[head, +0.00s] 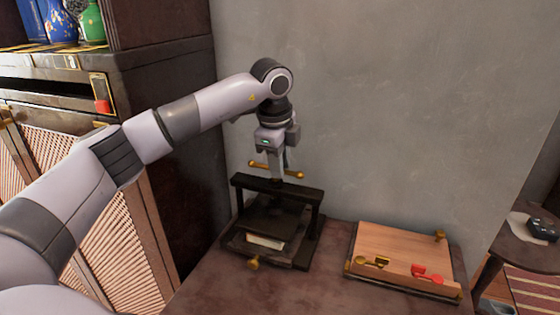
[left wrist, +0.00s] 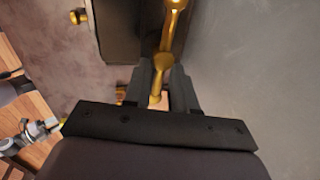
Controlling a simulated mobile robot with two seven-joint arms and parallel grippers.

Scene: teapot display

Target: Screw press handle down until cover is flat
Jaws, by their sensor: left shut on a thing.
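A dark press (head: 313,215) stands on the brown table, with a crossbar over its plate. Its brass handle (head: 292,174) is a horizontal bar with rounded ends above the crossbar. It also shows in the left wrist view (left wrist: 172,30), running between my fingers. My left gripper (head: 277,176) points down over the press and is shut on the handle. It also shows in the left wrist view (left wrist: 162,84). The dark cover (head: 275,218) lies under the crossbar, above a pale block (head: 265,241). I cannot tell whether the cover is flat. My right gripper is not in view.
A wooden box (head: 405,255) with brass fittings and a red piece (head: 427,274) lies on the table (head: 330,295) to the right. A grey wall stands close behind the press. A dark cabinet (head: 165,90) with vases on it is at the left.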

